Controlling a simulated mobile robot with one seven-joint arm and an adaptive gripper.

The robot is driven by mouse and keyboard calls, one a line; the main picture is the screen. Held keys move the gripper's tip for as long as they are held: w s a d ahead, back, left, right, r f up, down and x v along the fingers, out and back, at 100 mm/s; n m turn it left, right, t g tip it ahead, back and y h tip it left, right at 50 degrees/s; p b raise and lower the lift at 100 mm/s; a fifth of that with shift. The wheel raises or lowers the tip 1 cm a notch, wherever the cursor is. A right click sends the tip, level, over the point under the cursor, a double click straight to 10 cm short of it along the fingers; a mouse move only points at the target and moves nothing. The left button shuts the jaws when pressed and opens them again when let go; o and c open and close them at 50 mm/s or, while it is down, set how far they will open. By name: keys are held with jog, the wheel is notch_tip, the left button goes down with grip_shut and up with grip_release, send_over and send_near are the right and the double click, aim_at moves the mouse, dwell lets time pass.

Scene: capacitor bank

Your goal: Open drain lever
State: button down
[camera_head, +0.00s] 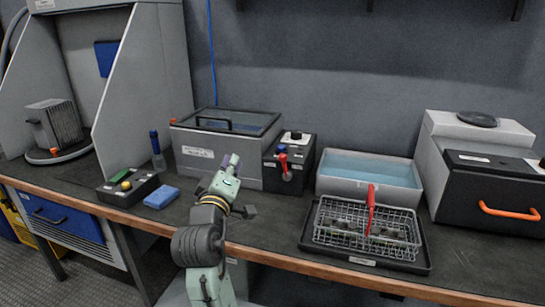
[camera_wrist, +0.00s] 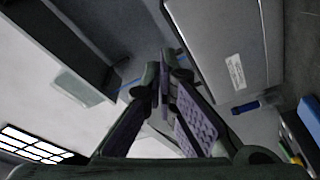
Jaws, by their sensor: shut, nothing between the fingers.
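A red lever (camera_head: 284,162) is on the front of a small black box (camera_head: 305,158), right of the lidded grey tank (camera_head: 215,172). It appears to be the drain lever, and it stands roughly upright. My gripper (camera_head: 233,160) is in front of the tank, left of the lever and apart from it in the head view. In the wrist view my gripper (camera_wrist: 165,62) has its fingers together with nothing between them. The tank's labelled front (camera_wrist: 235,70) shows in the wrist view; the lever does not.
A water bath (camera_head: 370,170) stands right of the black box. A wire basket (camera_head: 365,228) with a red handle sits on a black tray before it. A blue sponge (camera_head: 161,197) and a button box (camera_head: 128,186) lie left. The wooden bench edge (camera_head: 300,265) runs along the front.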

jog(key=w+d+f+h, duration=0.1)
jog(key=d+f, duration=0.1)
jog(key=d, duration=0.1)
jog(key=p, duration=0.3)
send_over(285, 167)
jog(key=s+a, duration=0.2)
jog(key=a, duration=0.3)
jog(key=shift+w+d+f+g, duration=0.25)
jog(key=shift+f+g, duration=0.15)
jog(key=shift+f, duration=0.2)
